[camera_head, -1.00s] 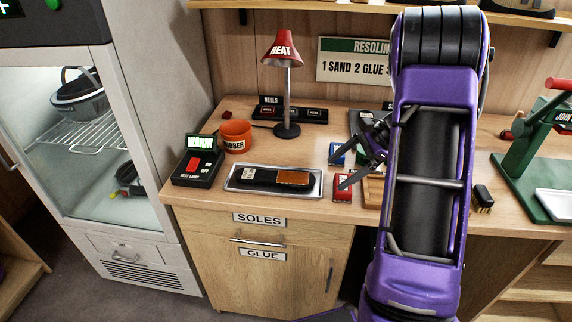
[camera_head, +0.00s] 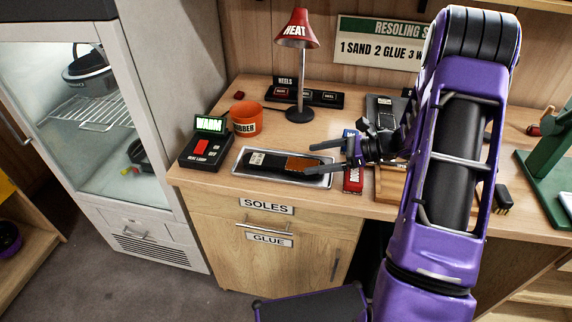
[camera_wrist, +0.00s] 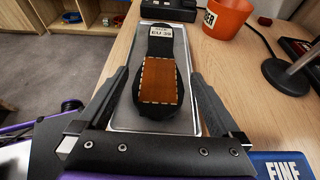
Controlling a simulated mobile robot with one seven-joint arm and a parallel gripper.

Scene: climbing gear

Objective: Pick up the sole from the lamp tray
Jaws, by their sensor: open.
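The sole (camera_head: 280,163) is black with an orange-brown patch and a pale label. It lies flat on the silver lamp tray (camera_head: 238,170) near the bench's front left. In the wrist view the sole (camera_wrist: 161,82) runs away from me, patch end nearest, and the tray (camera_wrist: 187,125) shows around it. My gripper (camera_head: 317,158) is open, with its fingers at the right end of the tray. In the wrist view its two fingers (camera_wrist: 160,95) stand on either side of the patch end, with nothing gripped. I cannot tell how high they are above the tray.
The red heat lamp (camera_head: 299,65) stands behind the tray. The heat lamp switch box (camera_head: 205,145) and the orange rubber pot (camera_head: 246,118) are to the left and behind. A red block (camera_head: 353,180) and a blue block (camera_wrist: 283,168) lie close to my gripper's right.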

